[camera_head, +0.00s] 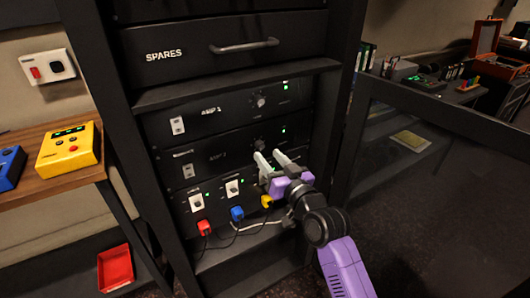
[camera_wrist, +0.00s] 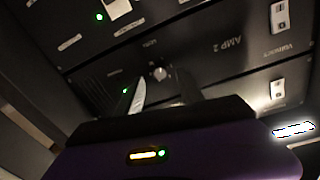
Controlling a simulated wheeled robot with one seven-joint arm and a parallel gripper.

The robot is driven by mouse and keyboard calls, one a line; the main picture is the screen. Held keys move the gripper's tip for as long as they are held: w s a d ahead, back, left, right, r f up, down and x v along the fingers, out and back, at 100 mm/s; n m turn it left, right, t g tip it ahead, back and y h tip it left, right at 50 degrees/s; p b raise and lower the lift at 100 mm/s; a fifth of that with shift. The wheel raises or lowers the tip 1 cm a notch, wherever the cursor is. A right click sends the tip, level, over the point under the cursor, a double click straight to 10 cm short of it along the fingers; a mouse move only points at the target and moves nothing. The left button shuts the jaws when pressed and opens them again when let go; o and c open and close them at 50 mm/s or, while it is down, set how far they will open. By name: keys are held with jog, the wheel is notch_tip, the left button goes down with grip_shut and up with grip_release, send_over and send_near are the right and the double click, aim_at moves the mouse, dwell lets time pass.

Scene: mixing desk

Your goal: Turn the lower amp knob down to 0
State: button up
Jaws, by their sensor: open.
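The lower amp, labelled AMP 2 (camera_head: 215,158), is a black panel in the rack below AMP 1 (camera_head: 215,112). Its small round knob (camera_head: 260,143) shows just above my gripper's fingertips in the head view. In the wrist view the knob (camera_wrist: 160,73) appears between the two fingers, in front of the AMP 2 panel (camera_wrist: 225,62). My gripper (camera_head: 267,154) is open, its pale fingers pointing at the panel. I cannot tell whether the fingers touch the knob or stand off it. The knob's pointer and scale are too small to read.
The AMP 1 knob (camera_head: 258,100) sits above. Below AMP 2 are switches with red (camera_head: 204,227), blue (camera_head: 237,213) and yellow (camera_head: 266,201) plugs, close under my gripper. A dark open rack door (camera_head: 440,190) stands at right. A wooden table (camera_head: 55,185) is at left.

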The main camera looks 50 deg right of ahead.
jog(key=shift+v, duration=1.95)
jog(key=shift+r, duration=0.1)
